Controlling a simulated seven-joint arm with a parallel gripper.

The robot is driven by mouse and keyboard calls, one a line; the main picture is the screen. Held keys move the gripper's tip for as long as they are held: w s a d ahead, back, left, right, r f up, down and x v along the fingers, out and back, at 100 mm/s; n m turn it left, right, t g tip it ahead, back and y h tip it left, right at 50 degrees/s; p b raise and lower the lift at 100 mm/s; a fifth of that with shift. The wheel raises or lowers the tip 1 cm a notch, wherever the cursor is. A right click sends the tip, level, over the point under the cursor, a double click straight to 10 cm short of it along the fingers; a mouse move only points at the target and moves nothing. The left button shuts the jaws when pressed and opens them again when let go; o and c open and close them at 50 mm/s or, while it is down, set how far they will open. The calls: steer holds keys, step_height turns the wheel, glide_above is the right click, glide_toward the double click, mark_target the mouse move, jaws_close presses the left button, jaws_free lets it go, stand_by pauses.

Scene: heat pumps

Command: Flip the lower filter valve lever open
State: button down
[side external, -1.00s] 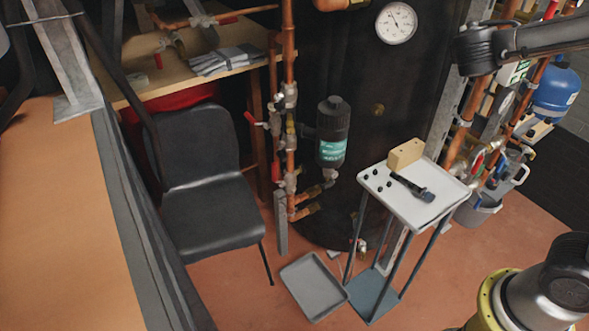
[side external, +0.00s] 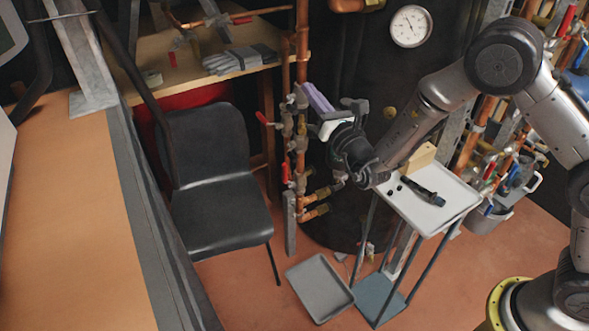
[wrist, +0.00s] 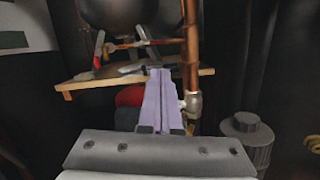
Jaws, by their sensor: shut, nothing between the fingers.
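The lower filter valve's red lever (side external: 286,173) hangs beside the copper pipe in the side view. A second red lever (side external: 262,118) sticks out to the left higher up the same pipe. The dark filter canister (wrist: 246,138) is to the right of my fingers in the wrist view; in the side view my gripper and wrist largely cover it. My gripper (side external: 310,90) is shut and empty, its purple fingers pressed together near the pipe, above the lower lever. The fingers (wrist: 158,85) point at the pipe and shelf area in the wrist view. The lower lever cannot be made out there.
A small white-topped cart (side external: 455,199) with a tan block (side external: 420,158) and a dark tool (side external: 425,193) stands under my forearm. A black chair (side external: 215,175) stands left of the pipe. A wooden shelf (side external: 190,77) with gloves is behind. A grey tray (side external: 319,288) lies on the floor.

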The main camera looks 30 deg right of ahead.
step_height(320, 180, down, 38)
steer(key=shift+r, duration=0.15)
steer(key=shift+w, duration=0.1)
steer(key=w+d+r, duration=0.1)
steer(key=w+r, duration=0.5)
steer(key=w, duration=0.3)
steer(key=shift+w+d+r, duration=0.2)
steer(key=shift+w, duration=0.05)
stand_by(0.4)
steer(key=shift+r, duration=0.1)
steer(key=shift+s+r+g, duration=0.1)
steer(key=shift+g, duration=0.4)
